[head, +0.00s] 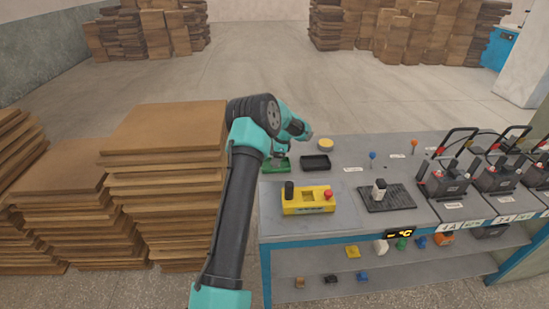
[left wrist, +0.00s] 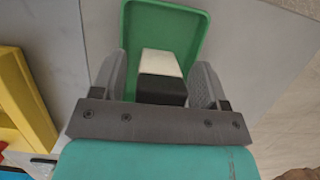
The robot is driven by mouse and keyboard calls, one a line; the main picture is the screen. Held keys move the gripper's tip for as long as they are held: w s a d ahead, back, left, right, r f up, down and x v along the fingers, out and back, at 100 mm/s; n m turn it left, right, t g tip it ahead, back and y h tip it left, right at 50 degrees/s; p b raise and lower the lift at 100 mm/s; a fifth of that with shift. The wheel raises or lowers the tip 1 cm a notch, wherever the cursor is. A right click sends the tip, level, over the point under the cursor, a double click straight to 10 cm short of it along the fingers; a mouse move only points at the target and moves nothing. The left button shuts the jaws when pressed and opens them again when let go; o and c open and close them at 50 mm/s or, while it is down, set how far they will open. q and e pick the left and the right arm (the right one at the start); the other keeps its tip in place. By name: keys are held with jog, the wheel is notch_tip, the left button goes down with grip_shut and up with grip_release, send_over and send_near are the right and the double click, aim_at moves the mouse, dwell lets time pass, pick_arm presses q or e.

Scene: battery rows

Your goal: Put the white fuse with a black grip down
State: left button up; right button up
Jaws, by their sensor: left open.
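The white fuse with a black grip (left wrist: 160,68) is in the green tray (left wrist: 194,58), white part towards the tray's far end and black grip towards my gripper. My left gripper (left wrist: 162,82) is open, one finger on each side of the fuse, with small gaps visible. I cannot tell for certain whether the fuse rests on the tray floor. In the head view the left gripper (head: 279,158) is over the green tray (head: 272,168) at the bench's left end, and the fuse is hidden there. My right gripper is not in view.
A black tray (head: 315,163) sits right of the green one. A yellow box (head: 308,204) with a red button stands in front. A black mat (head: 401,199) bears a small white item (head: 379,187). Battery units (head: 446,181) line the right side. Stacked boards (head: 165,150) stand left of the bench.

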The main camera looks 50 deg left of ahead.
pick_arm(q)
jog(key=v, duration=1.2)
jog(key=shift+r, duration=0.1)
